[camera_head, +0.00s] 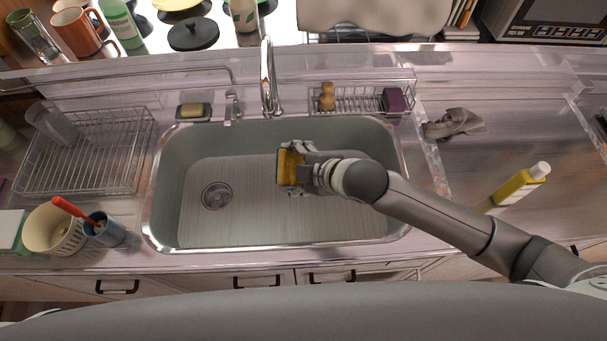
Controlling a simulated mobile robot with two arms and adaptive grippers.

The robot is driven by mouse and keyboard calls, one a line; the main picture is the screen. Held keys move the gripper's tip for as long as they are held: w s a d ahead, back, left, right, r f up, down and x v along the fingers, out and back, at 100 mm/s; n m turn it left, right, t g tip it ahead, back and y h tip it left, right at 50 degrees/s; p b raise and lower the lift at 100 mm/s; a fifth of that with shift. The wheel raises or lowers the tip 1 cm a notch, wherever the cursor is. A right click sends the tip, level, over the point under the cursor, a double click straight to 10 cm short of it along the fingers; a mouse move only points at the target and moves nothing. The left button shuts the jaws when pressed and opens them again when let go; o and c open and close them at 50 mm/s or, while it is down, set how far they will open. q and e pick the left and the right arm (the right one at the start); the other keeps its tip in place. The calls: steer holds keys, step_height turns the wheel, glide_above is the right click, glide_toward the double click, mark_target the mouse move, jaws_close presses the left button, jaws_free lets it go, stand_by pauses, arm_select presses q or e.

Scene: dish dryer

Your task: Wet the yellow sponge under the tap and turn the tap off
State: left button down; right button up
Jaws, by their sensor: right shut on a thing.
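The yellow sponge (289,169) is held over the sink basin (240,215), a little right of its middle and in front of the tap. My right gripper (292,167) is shut on the sponge; its fingers sit around the sponge's edges. The tap (268,77) rises from the back rim of the sink, its spout pointing toward the basin. I cannot tell whether water runs from it. A small metal fitting (232,106), perhaps the tap handle, stands left of the spout. My left gripper is not in view.
A wire dish rack (85,160) stands left of the sink. A soap dish (194,111) and a wire caddy (357,100) line the back rim. A grey cloth (455,123) and yellow bottle (521,184) are on the right counter. A basket (55,230) sits front left.

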steer(key=shift+w+a+f, duration=0.25)
steer(key=shift+w+a, duration=0.7)
steer(key=shift+w, duration=0.05)
steer(key=shift+w+a+f, duration=0.25)
steer(key=shift+w+a, duration=0.5)
